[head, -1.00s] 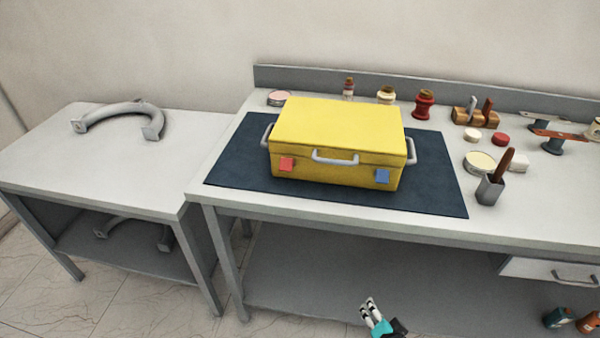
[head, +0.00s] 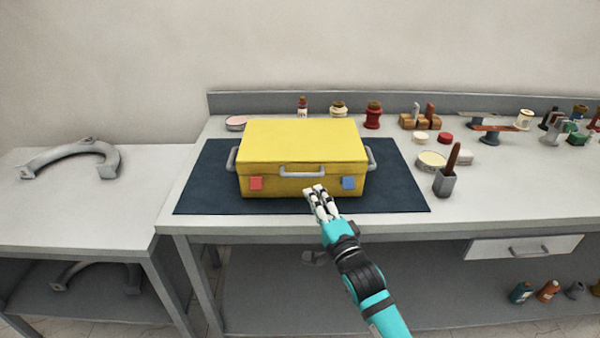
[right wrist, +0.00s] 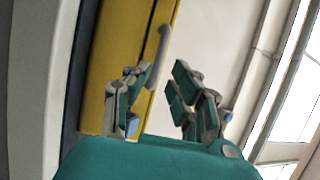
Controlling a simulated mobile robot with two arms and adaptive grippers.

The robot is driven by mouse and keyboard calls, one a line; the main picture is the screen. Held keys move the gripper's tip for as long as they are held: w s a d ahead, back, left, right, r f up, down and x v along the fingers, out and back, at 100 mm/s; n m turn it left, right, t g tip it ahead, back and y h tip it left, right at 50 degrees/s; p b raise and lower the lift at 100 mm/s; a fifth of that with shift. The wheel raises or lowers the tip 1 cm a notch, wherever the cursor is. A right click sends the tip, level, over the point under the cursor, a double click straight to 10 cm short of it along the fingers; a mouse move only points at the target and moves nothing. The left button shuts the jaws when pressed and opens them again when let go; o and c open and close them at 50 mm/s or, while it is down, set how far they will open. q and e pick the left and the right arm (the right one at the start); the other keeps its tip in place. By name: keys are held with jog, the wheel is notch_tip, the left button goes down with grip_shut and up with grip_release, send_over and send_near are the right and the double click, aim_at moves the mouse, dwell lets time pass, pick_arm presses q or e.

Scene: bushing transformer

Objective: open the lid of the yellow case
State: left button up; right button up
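The yellow case (head: 302,158) stands upright on a dark blue mat (head: 400,190), its lid shut. Its front has a grey handle (head: 302,172), a red latch (head: 256,184) on the left and a blue latch (head: 348,183) on the right. My right gripper (head: 320,190) is in front of the case, just below and right of the front handle. In the right wrist view the right gripper (right wrist: 163,72) has its fingers apart with nothing between them. The handle (right wrist: 163,45) lies beyond the fingertips, and the blue latch (right wrist: 132,124) shows partly behind a finger. My left gripper is out of view.
A metal cup with a brush (head: 444,182), a round tin (head: 431,161) and several jars stand to the right and behind. A lower side table (head: 70,200) on the left holds a curved grey part (head: 70,155). The mat's right part is clear.

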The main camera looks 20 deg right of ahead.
aim_at(301, 175)
jog(key=x, duration=0.8)
jog(key=shift+w+p, duration=0.4)
grip_shut()
